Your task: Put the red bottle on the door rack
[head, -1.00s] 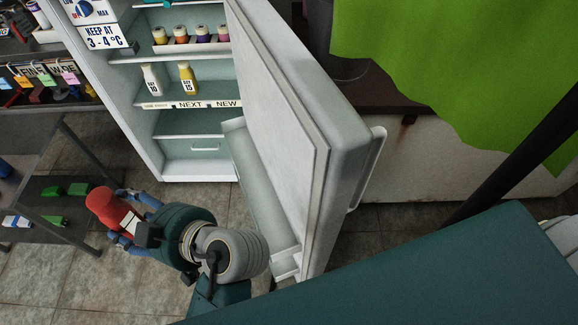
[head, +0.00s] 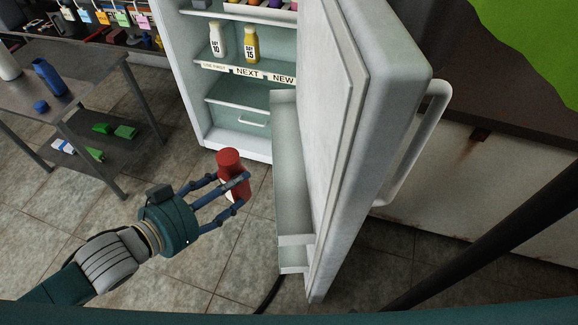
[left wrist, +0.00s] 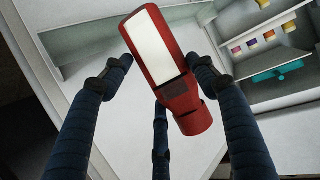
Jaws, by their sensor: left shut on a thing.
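The red bottle (head: 229,163) is in my left gripper (head: 228,190), whose blue fingers are closed around it. It is held in the air in front of the open fridge, left of the door. In the left wrist view the bottle (left wrist: 177,95) shows a white label and sits between the fingers (left wrist: 160,85), tilted in that picture. The door rack (head: 292,180) is the pale trough low on the inner side of the open fridge door (head: 335,130); it stands to the right of the bottle, apart from it. My right gripper is not in view.
The fridge shelf holds a white bottle (head: 217,40) and a yellow bottle (head: 250,45). A metal table (head: 75,80) with a blue bottle (head: 48,77) stands at the left. Tiled floor (head: 150,215) is clear between table and door.

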